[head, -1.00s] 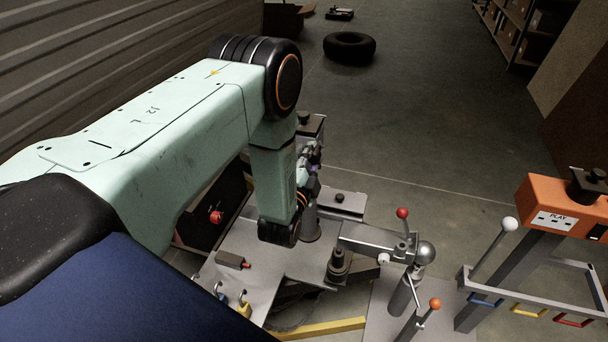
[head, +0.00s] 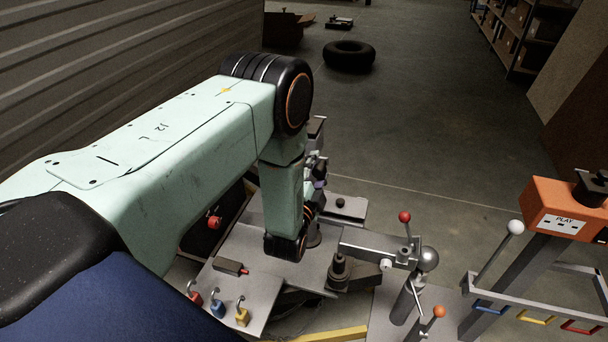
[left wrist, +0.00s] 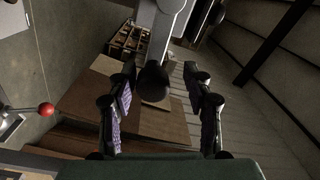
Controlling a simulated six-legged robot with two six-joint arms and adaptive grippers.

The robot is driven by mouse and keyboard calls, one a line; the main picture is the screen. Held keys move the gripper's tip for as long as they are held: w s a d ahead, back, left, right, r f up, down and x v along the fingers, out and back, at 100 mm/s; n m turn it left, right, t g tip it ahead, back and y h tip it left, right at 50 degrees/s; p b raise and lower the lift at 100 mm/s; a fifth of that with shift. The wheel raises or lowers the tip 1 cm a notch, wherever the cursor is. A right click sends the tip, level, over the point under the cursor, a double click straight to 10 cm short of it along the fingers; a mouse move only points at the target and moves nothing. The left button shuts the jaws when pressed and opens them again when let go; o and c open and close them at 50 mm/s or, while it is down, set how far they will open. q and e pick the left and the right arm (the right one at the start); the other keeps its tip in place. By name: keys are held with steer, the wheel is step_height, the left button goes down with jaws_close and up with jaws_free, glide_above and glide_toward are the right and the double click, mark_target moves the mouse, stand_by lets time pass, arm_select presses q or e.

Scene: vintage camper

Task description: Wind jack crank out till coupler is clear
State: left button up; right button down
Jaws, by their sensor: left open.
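In the left wrist view my left gripper (left wrist: 163,112) is open, with purple-lined pads on both fingers. A dark rounded knob (left wrist: 153,82) shows between the fingers, below a pale grey bar; it looks like the jack crank's grip, and I cannot tell whether a finger touches it. In the head view my left gripper (head: 318,168) is mostly hidden behind my own forearm, so the crank is not clear there. The coupler (head: 380,246) is a grey bar with a red-knobbed lever (head: 405,217), reaching to a silver hitch ball (head: 428,259). They look close together; any gap is unclear.
Red, blue and yellow padlocks (head: 242,316) are on the near grey plate. An orange PLAY box (head: 556,208) stands right, behind a grey rail with coloured handles. A black tyre (head: 349,56) lies on open floor. A ribbed wall (head: 130,60) borders the left.

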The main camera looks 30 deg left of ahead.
arm_select(q)
steer(key=shift+p+v, duration=0.55)
steer(key=shift+v, duration=0.7)
steer(key=shift+p+v, duration=0.45)
steer(key=shift+v, duration=0.75)
steer(key=shift+r, duration=0.1)
steer(key=v, duration=0.7)
steer(key=shift+s, duration=0.3)
